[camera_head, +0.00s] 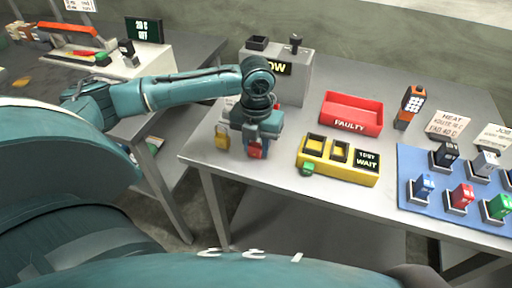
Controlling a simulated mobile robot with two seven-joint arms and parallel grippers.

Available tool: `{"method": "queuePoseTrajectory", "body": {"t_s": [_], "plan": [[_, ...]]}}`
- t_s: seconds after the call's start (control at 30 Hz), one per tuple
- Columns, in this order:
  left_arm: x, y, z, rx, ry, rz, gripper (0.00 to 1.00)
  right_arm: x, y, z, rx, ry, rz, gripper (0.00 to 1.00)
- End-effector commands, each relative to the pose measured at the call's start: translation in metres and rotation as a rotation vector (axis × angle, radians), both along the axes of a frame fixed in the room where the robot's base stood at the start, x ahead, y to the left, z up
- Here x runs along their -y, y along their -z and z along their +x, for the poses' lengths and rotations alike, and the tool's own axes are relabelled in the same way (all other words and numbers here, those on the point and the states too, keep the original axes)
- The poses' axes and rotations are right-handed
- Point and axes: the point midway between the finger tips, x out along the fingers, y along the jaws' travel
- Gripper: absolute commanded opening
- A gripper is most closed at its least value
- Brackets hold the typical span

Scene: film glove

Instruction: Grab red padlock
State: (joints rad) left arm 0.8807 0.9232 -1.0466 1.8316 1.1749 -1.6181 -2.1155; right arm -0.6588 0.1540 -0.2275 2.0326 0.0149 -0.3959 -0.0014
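The red padlock (255,151) is near the front left edge of the grey table. My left gripper (256,143) points down right over it, with its fingers at the padlock's upper part. The gripper hides the top of the padlock. I cannot tell whether the fingers are closed on it or only around it. A yellow padlock (221,138) stands just to the left of the gripper. My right gripper is not in view.
The yellow test box (340,172), a red tray marked FAULTY (350,125) and a grey machine (294,85) are on the table (285,190). A blue board (412,172) with several coloured blocks is at right. Another table with a machine is at left.

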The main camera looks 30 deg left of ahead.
Motion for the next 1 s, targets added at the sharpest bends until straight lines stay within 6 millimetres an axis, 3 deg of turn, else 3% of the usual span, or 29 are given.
{"method": "queuePoseTrajectory", "body": {"t_s": [0.27, 0.53, 1.0], "plan": [[0.000, -0.001, 0.000, 0.001, 0.000, 0.000, 0.08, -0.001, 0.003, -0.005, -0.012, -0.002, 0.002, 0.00], [0.000, -0.005, 0.001, 0.002, 0.000, -0.001, 0.08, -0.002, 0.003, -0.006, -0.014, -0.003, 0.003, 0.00], [0.001, -0.087, 0.001, 0.003, -0.003, -0.001, 0.08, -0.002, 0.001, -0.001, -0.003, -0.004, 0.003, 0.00]]}}
